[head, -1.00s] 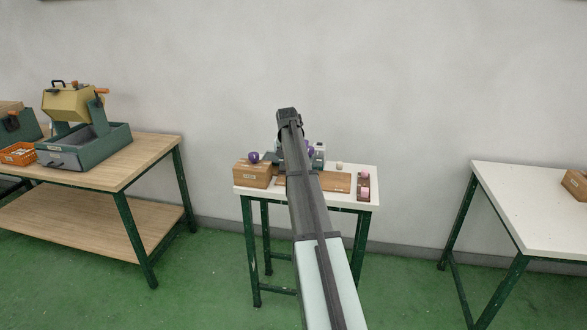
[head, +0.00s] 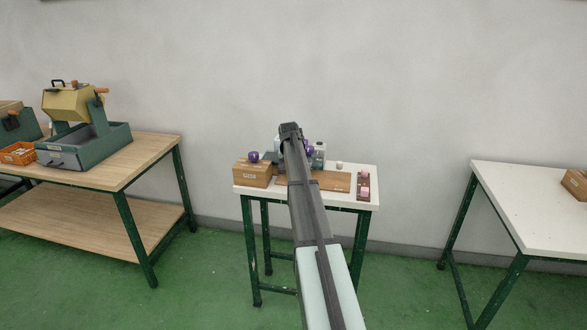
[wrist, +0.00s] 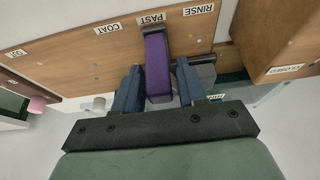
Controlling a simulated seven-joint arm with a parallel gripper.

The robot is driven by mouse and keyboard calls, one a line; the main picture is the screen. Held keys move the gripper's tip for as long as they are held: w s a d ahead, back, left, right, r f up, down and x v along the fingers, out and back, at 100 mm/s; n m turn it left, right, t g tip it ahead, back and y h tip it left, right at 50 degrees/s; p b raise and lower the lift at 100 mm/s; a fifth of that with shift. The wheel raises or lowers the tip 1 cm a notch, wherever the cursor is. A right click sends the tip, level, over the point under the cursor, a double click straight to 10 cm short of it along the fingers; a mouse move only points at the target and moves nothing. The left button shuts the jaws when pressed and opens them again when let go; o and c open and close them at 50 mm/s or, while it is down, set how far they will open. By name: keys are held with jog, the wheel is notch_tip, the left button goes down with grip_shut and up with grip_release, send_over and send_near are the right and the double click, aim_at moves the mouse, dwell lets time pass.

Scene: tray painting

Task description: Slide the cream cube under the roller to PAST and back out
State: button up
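My gripper (wrist: 158,88) points down over the table, its two blue-grey fingers apart. A long purple piece, probably the roller (wrist: 157,62), shows between and beyond the fingers; I cannot tell whether they touch it. Its far end lies by the PAST label (wrist: 152,18) on the wooden board (wrist: 75,50). A small cream piece, probably the cream cube (head: 339,165), stands behind the board in the head view. A pale piece also shows left of the fingers in the wrist view (wrist: 98,103). My arm hides the gripper's fingertips in the head view.
COAT (wrist: 107,29) and RINSE (wrist: 198,9) labels flank PAST on the board. A wooden box (head: 252,175) with a purple knob stands at the left. A small holder with pink cubes (head: 364,190) is at the right. The white table's (head: 368,207) right front corner is bare.

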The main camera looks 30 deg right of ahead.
grip_shut()
jog(key=shift+s+d, duration=0.1)
dwell(0.3)
jog(key=s+d, duration=1.3)
jog(key=shift+s+d, duration=0.3)
jog(key=shift+s, duration=0.1)
jog(key=shift+c, duration=0.2)
grip_release()
jog(key=shift+d, duration=0.1)
jog(key=shift+o, duration=1.2)
jog(key=v, duration=1.3)
jog(key=shift+r, duration=0.35)
